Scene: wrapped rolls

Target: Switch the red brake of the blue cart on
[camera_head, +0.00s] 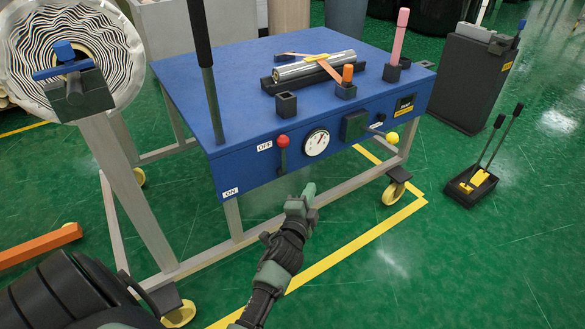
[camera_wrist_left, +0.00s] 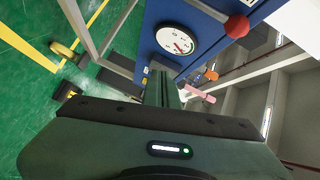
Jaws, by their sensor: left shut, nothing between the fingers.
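The blue cart (camera_head: 240,75) stands in front of me. On its front face is the brake lever with a red knob (camera_head: 283,140); the knob is at the top, beside the OFF label (camera_head: 264,146). The ON label (camera_head: 230,192) is lower left. The red knob also shows in the left wrist view (camera_wrist_left: 237,25), at upper right. My left gripper (camera_head: 308,191) is shut and empty, in front of the cart, below and slightly right of the knob and apart from it. Its fingers show in the left wrist view (camera_wrist_left: 163,88). My right gripper is not in view.
A white dial (camera_head: 316,142) sits right of the knob, then a black box (camera_head: 354,125) and a yellow ball knob (camera_head: 392,138). A dark upright handle (camera_head: 205,65) rises at the cart's left. A wrapped roll (camera_head: 70,45) is at upper left.

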